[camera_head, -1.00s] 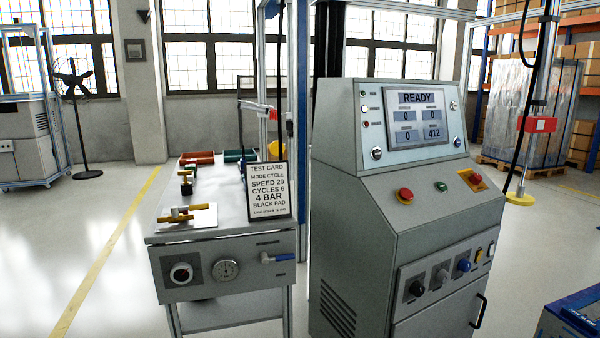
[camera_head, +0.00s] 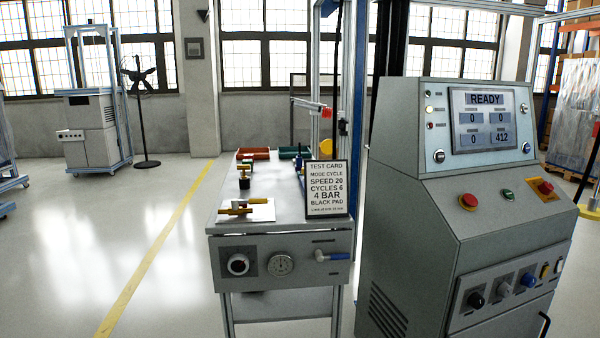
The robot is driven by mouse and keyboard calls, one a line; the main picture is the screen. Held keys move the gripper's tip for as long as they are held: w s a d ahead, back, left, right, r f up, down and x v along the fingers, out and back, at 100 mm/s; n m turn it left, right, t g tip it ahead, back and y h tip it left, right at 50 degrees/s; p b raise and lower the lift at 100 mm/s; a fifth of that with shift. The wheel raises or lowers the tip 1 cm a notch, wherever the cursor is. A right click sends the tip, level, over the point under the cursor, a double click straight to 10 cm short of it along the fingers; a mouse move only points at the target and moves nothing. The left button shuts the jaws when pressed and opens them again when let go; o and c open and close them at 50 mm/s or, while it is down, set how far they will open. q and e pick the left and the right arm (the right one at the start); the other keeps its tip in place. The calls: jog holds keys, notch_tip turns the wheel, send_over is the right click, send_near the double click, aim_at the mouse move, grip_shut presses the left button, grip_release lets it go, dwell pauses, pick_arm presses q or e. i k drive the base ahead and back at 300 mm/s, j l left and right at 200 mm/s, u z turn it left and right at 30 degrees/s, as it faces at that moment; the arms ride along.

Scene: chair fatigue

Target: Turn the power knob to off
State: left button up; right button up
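The grey control console (camera_head: 400,240) stands at the right, and its screen (camera_head: 486,120) reads READY. Its lower front panel has a black knob (camera_head: 476,300), a grey knob (camera_head: 503,291) and a blue knob (camera_head: 529,280). Two small switches, one yellowish (camera_head: 545,271) and one pale (camera_head: 558,266), sit to their right. The labels are too small to read, so I cannot tell which control is the power knob or its setting. Neither of my grippers is in view.
A bench (camera_head: 225,226) left of the console carries a test card (camera_head: 326,190); its front has a round knob (camera_head: 238,264), a gauge (camera_head: 281,264) and a blue-handled valve (camera_head: 333,257). A fan (camera_head: 144,110) stands behind. Floor at the left is open.

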aim_at(546, 188)
jog(key=k+z, duration=0.15)
jog(key=z, duration=1.15)
jog(key=i+l, duration=0.7)
jog(key=i, duration=0.15)
jog(key=k+z, duration=0.05)
